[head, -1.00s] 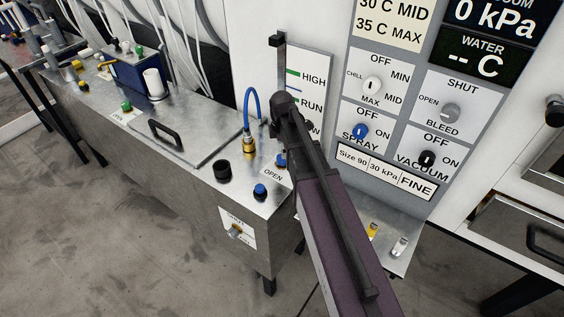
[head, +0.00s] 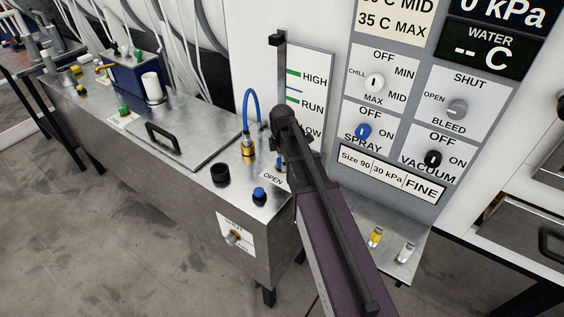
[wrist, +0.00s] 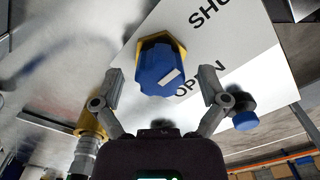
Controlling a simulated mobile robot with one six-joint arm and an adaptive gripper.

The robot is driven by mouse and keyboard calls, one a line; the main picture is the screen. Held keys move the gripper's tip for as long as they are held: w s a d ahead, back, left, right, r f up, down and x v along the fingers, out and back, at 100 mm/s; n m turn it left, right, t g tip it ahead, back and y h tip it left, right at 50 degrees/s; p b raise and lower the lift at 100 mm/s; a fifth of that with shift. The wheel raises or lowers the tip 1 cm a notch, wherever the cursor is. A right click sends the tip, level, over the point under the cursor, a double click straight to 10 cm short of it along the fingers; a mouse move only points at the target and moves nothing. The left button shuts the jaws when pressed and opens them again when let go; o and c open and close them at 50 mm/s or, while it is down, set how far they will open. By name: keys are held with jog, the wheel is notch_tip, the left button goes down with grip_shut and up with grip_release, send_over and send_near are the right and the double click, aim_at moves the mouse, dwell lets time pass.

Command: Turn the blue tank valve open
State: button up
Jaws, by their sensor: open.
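The blue tank valve (wrist: 156,70) has a blue knob on a yellow hexagonal base. In the wrist view it sits on a white label (wrist: 240,60) reading SHUT and OPEN. A pale stripe on the knob slants up to the right, near the word OPEN. My gripper (wrist: 160,78) is open, with one finger on either side of the knob; I cannot tell whether either touches it. In the head view my arm hides most of the valve and the gripper. The OPEN end of the label (head: 272,179) shows beside the arm.
A brass fitting (head: 248,149) with a blue hose stands left of the valve. A smaller blue knob (head: 260,194) and a black cap (head: 220,173) are on the metal tank top. The control panel (head: 400,110) stands behind and to the right.

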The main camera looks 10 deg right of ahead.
jog(key=c, duration=1.1)
jog(key=shift+c, duration=0.2)
jog(key=shift+m, duration=0.4)
jog(key=m, duration=0.3)
jog(key=shift+s, duration=0.1)
jog(key=m, duration=1.4)
